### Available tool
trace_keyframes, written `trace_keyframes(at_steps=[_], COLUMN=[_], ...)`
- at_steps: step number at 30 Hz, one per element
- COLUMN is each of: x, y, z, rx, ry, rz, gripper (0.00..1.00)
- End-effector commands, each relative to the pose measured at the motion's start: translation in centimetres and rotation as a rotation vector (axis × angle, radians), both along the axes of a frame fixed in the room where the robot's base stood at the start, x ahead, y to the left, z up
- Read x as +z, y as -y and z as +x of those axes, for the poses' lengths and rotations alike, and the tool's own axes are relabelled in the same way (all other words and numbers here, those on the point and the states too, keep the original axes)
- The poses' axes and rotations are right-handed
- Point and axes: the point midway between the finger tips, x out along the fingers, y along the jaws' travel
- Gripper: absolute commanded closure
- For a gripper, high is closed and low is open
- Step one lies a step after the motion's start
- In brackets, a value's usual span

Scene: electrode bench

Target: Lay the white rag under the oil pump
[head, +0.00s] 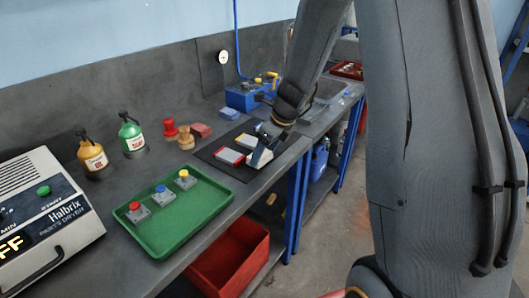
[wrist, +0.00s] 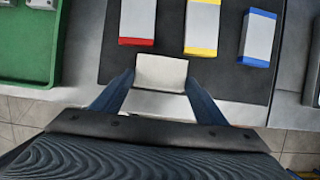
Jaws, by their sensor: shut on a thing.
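My gripper (head: 259,152) is low over the front edge of a black mat on the bench. In the wrist view its fingers (wrist: 158,90) are shut on a small white folded piece, the white rag (wrist: 161,72). In the head view the rag (head: 261,159) shows only in part beside the fingers. A blue box-shaped unit with yellow parts on top (head: 242,98), seemingly the oil pump, stands farther back on the bench. A blue hose rises near it, and its underside cannot be seen.
The black mat (head: 213,157) bears white blocks with red (wrist: 137,41), yellow (wrist: 201,52) and blue (wrist: 254,60) ends. Folded red (head: 201,130) and blue (head: 229,113) pieces lie behind it. A green tray (head: 157,243), two bottles and stamp-like pieces stand left. A sink lies beyond.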

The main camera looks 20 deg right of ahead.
Motion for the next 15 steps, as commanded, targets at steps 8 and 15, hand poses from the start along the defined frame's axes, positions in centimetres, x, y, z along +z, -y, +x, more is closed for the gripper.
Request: trace_keyframes(at_steps=[8,15], x=[-0.30,-0.17], y=[0.01,0.02], z=[0.02,0.01], rx=[-0.001,-0.001], ry=[0.000,0.000], rz=[0.000,0.000], gripper=[0.58,0.15])
